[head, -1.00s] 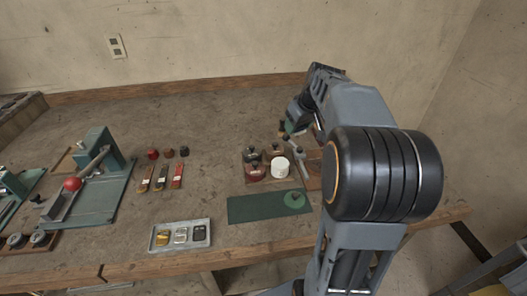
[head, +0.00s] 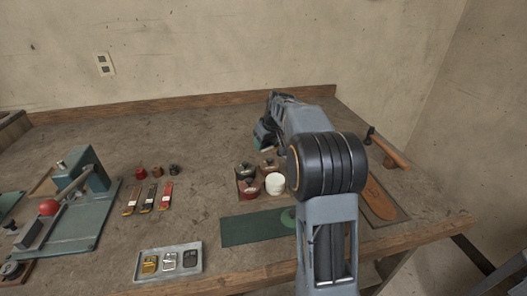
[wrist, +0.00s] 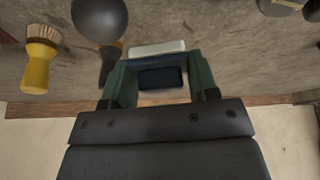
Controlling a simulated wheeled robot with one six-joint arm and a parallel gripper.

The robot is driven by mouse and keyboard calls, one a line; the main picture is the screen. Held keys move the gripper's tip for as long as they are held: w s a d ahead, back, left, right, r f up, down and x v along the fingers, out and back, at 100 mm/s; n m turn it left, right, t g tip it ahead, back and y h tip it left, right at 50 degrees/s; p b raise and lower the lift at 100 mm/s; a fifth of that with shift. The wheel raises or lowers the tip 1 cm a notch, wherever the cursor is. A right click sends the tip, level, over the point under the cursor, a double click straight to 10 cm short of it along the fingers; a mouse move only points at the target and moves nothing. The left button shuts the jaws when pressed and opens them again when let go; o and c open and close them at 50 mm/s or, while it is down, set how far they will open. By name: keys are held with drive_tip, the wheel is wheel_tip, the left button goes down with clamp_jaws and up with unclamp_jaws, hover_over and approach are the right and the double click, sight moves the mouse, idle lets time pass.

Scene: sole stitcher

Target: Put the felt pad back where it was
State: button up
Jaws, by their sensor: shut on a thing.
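My gripper (wrist: 155,85) is shut on a block-like pad in the wrist view. The pad, which I take for the felt pad (wrist: 157,48), has a pale edge and a dark blue body between the two green fingers. In the head view my gripper (head: 264,136) is over the back middle of the bench, behind the small jars. There the pad is mostly hidden by the gripper and arm. I cannot tell whether it touches the bench.
A yellow-handled brush (wrist: 39,62) and a dark round knob (wrist: 100,18) lie near the gripper. Jars (head: 246,171), a white pot (head: 275,184), a green mat (head: 245,230) and a metal tray (head: 168,262) stand in front. Bare bench (head: 205,130) is left of the gripper.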

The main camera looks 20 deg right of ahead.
sight(263, 158)
drive_tip(key=shift+w+a+f, duration=0.1)
drive_tip(key=shift+w+f, duration=0.25)
drive_tip(key=shift+f, duration=0.15)
drive_tip(key=shift+s+x, duration=0.2)
drive_tip(key=shift+x, duration=0.65)
drive_tip(key=shift+s+x, duration=0.2)
drive_tip(key=shift+x, duration=0.65)
drive_tip(key=shift+f+b, duration=0.35)
drive_tip(key=o, duration=0.6)
drive_tip(key=shift+r, duration=0.1)
